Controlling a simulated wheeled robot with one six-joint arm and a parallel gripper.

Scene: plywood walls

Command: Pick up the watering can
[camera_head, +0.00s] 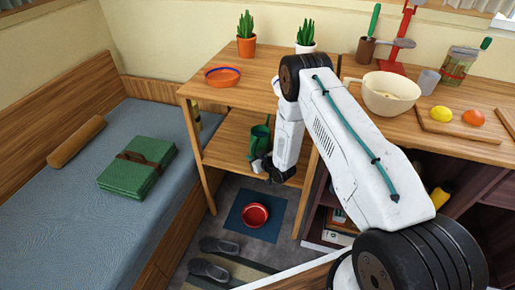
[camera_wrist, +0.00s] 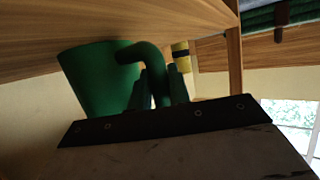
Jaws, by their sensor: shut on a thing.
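The green watering can (camera_head: 260,138) shows at the lower wooden shelf (camera_head: 225,140), beneath the upper top. My gripper (camera_head: 262,165) is at its near side, low and in front of it, and partly covers it. In the wrist view, the can's green body (camera_wrist: 90,75) and a curved green tube, its handle or spout, lie just beyond my gripper (camera_wrist: 160,88). The gripper is shut on the can, though the exact contact is dark. Whether the can touches the shelf I cannot tell.
A red bowl (camera_head: 255,215) is on the floor mat. The shelf's front leg (camera_head: 196,160) stands left of my gripper. A bed (camera_head: 60,200) is at left.

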